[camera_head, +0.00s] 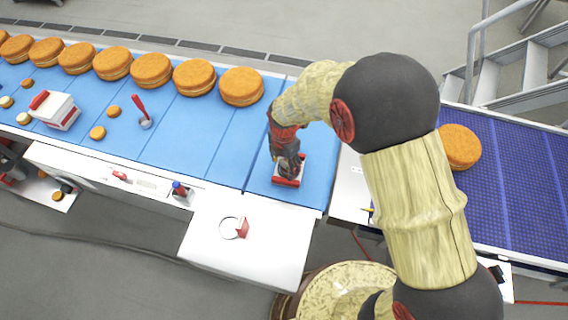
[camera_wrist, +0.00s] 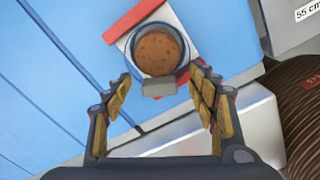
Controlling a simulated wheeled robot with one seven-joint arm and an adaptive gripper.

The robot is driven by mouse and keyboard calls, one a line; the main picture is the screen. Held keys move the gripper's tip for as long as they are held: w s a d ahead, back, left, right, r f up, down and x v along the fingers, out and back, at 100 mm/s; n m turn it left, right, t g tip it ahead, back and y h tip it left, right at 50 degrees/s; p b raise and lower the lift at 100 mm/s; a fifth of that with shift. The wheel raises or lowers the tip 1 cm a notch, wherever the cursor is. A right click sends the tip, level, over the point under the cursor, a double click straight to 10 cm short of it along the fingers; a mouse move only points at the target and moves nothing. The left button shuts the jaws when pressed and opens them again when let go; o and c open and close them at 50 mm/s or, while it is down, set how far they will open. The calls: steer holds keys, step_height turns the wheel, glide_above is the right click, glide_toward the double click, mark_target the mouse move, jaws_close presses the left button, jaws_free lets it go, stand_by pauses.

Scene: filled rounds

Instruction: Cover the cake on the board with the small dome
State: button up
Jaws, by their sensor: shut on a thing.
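My gripper (camera_head: 288,166) points down over the blue belt, above a white board with a red edge (camera_head: 287,182). In the wrist view, the fingers (camera_wrist: 160,76) stand apart on either side of a round, see-through piece with a blue-grey rim (camera_wrist: 134,50), which I take to be the small dome. A round brown cake (camera_wrist: 158,52) shows inside its rim, over the board (camera_wrist: 184,15). A grey block (camera_wrist: 158,87) sits at the rim's near side. I cannot tell whether the dome touches the board. The head view hides the cake behind my gripper.
Several large orange rounds (camera_head: 241,86) line the belt's far side. A white box with a red handle (camera_head: 55,109) and a red-handled tool (camera_head: 141,110) lie left. A blue mesh conveyor (camera_head: 510,185) lies right.

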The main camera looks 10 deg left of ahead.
steer(key=shift+f, duration=0.1)
steer(key=o, duration=1.1)
steer(key=shift+o, duration=1.1)
steer(key=shift+o, duration=1.3)
steer(key=shift+r+p, duration=2.15)
steer(key=shift+r, duration=1.4)
